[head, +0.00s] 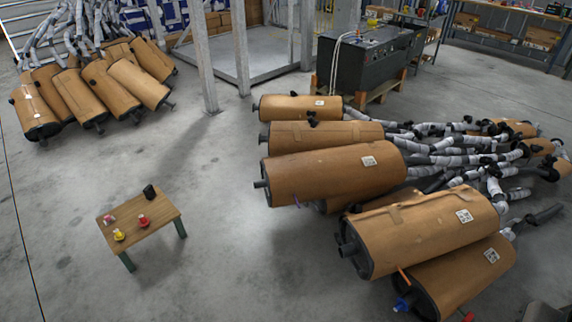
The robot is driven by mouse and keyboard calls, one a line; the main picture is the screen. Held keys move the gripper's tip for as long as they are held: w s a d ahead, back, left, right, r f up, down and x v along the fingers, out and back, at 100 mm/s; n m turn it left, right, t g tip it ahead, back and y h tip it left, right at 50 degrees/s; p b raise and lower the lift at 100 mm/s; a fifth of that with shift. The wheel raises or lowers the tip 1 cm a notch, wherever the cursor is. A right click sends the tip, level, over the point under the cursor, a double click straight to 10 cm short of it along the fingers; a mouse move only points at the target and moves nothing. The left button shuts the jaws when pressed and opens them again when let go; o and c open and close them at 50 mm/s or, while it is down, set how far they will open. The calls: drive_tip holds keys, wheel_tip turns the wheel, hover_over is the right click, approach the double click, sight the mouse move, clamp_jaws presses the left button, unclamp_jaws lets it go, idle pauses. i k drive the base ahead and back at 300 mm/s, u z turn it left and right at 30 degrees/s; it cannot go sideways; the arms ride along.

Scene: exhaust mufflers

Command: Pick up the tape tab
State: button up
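No thing is clearly marked as the tape tab. A thin orange strip (404,273) sticks out at the lower edge of a near brown-wrapped muffler (425,232) at the right. A thin purple strip (296,200) shows at the lower side of another brown muffler (335,173), near the picture's middle. Either could be a tape tab; both are too small to tell. My gripper is not in view.
A small wooden table (160,226) at the lower left bears a black item (150,191) and small red, yellow and pinkish items. More mufflers (70,95) lie at the upper left. A dark machine (362,65) stands behind. The grey floor between is clear.

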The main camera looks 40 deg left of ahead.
sight(108, 219)
drive_tip(key=u, duration=2.95)
drive_tip(key=k, duration=0.6)
drive_tip(key=u, duration=0.4)
drive_tip(key=i, duration=0.85)
drive_tip(key=u, duration=0.55)
drive_tip(key=i, duration=3.55)
drive_tip(key=z, duration=1.4)
drive_tip(key=i, duration=0.8)
drive_tip(key=z, duration=0.9)
